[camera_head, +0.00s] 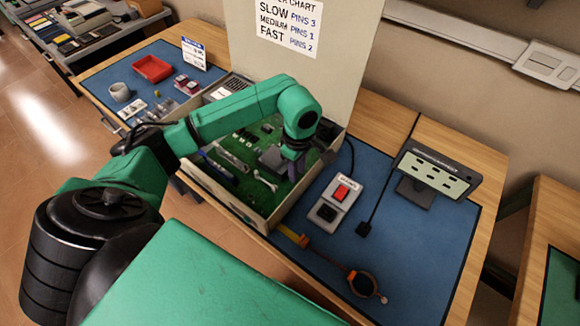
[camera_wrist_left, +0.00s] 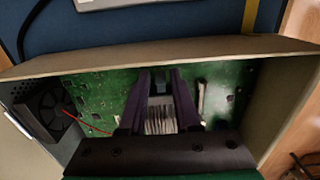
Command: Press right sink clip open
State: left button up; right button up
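An open case with a green circuit board (camera_head: 222,180) lies on the blue mat; the board also shows in the wrist view (camera_wrist_left: 105,92). A grey finned heat sink (camera_wrist_left: 160,122) is on the board; in the head view it (camera_head: 271,158) is partly hidden by my gripper. My left gripper (camera_head: 293,168) points down into the case at the sink. In the wrist view its two dark purple fingers (camera_wrist_left: 162,78) stand apart, with the sink's fins visible between them. I cannot tell whether they touch it. The sink's right clip is not clearly distinguishable. My right gripper is not in view.
The case wall (camera_wrist_left: 170,55) surrounds the board. A fan (camera_wrist_left: 50,108) and a red wire are inside. A red-switch box (camera_head: 341,190), a strap with a ring (camera_head: 362,283) and a display panel (camera_head: 435,175) stand right of the case. A sign panel (camera_head: 300,65) rises behind.

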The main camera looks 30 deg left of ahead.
pick_arm(q)
jog(key=shift+r+p, duration=1.9)
jog(key=shift+r, duration=1.55)
jog(key=shift+r, duration=0.1)
